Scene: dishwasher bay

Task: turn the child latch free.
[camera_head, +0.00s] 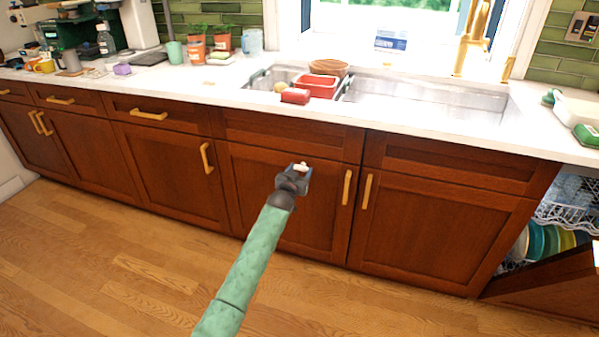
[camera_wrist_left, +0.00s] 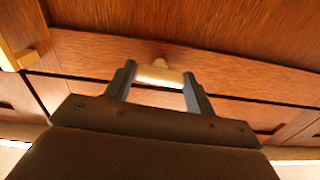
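The child latch (camera_head: 301,166) is a small pale bar near the top of the brown cabinet door under the sink. In the left wrist view the latch (camera_wrist_left: 160,75) lies roughly along the panel edge, with a round pale knob behind it. My left gripper (camera_head: 299,171) is at the latch, in front of the door. In the wrist view its two fingers (camera_wrist_left: 159,80) stand on either side of the bar, which fills the gap between them. They look closed on its ends; the exact contact is hard to see. My right gripper is not in view.
Brass handles (camera_head: 347,187) stand upright right of the latch. The counter (camera_head: 420,125) holds the sink and a red tub (camera_head: 318,84). The wooden floor (camera_head: 120,270) in front is clear.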

